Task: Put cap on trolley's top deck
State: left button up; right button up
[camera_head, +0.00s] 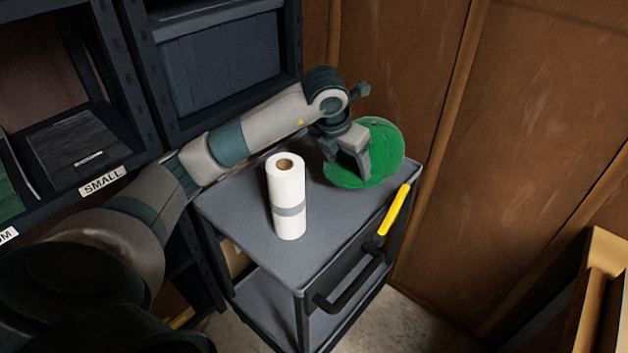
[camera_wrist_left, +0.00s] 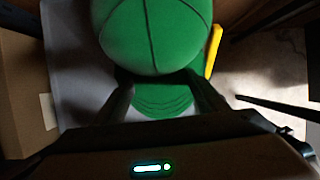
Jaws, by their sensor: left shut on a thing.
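The green cap (camera_head: 383,150) is at the far right corner of the trolley's grey top deck (camera_head: 240,213) in the head view. My left gripper (camera_head: 362,172) is shut on the cap's brim from above. In the left wrist view the cap (camera_wrist_left: 152,38) fills the upper middle, with its brim between the fingers of my left gripper (camera_wrist_left: 165,95). The cap is over the deck; I cannot tell whether its underside touches it. My right gripper is not in view.
A white paper roll (camera_head: 287,195) with a grey band stands upright on the deck. Dark shelving with a SMALL label (camera_head: 103,181) stands at left. A wooden wall (camera_head: 540,130) is behind.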

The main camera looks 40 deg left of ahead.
pick_arm(q)
jog(key=a+f, duration=0.2)
jog(key=a, duration=0.1)
jog(key=a+f+p, duration=0.1)
jog(key=a+f, duration=0.1)
jog(key=a, duration=0.1)
jog(key=w+a+f, duration=0.1)
jog(key=a, duration=0.2)
jog(key=shift+w+a+f, duration=0.1)
jog(key=shift+a+f, duration=0.3)
jog(key=shift+w+a+f, duration=0.1)
jog(key=shift+a+f, duration=0.15)
jog(key=shift+a, duration=0.2)
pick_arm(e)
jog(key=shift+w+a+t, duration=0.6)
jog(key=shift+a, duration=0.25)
pick_arm(q)
jog(key=shift+f, duration=0.1)
notch_tip(320, 180, down, 3)
jog(key=shift+f+p, duration=0.15)
jog(key=shift+p, duration=0.5)
jog(key=shift+f, duration=0.3)
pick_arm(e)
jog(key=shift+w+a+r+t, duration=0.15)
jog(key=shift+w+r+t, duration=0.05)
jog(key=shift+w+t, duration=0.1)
pick_arm(q)
jog(key=o, duration=1.1)
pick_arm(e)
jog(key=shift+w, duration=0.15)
